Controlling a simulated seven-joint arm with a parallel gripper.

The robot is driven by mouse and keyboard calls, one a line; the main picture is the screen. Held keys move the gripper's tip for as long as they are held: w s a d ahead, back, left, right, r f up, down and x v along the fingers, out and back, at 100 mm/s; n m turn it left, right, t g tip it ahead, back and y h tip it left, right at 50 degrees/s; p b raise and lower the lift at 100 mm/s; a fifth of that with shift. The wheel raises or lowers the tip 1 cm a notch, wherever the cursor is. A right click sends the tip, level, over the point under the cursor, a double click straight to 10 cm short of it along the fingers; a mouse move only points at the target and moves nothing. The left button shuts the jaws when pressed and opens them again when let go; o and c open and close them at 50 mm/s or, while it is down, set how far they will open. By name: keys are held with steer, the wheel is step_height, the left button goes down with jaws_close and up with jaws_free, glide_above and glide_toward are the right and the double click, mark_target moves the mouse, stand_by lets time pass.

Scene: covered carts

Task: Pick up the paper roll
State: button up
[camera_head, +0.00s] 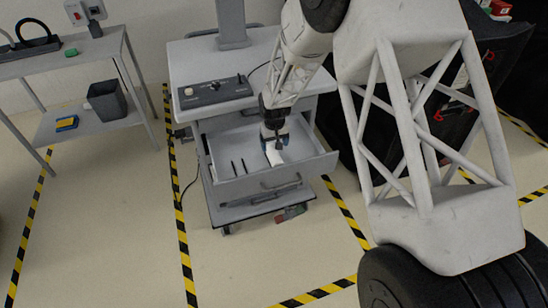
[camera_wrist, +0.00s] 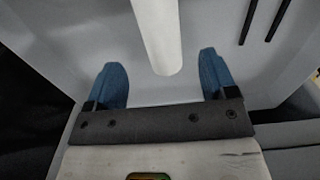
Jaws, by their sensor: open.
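A white paper roll (camera_head: 274,155) lies in the open drawer (camera_head: 308,163) of the grey cart. In the wrist view the paper roll (camera_wrist: 158,35) runs from the top edge toward the middle, its near rounded end between and slightly beyond the fingertips. My gripper (camera_head: 274,143) is over the drawer, by the roll. In the wrist view my gripper (camera_wrist: 160,72) is open, with a blue finger on each side and gaps between them and the roll. The far end of the roll is out of the wrist view.
Dark thin sticks (camera_head: 238,167) lie in the drawer left of the roll. A control panel (camera_head: 215,92) rests on the cart top. A shelf table (camera_head: 60,67) with a dark bin (camera_head: 107,100) stands at left. Striped tape marks the floor.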

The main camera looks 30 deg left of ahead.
mark_target(274, 153)
steer(key=shift+f, duration=0.6)
steer(key=shift+f, duration=0.15)
steer(key=shift+f, duration=2.45)
steer(key=c, duration=1.1)
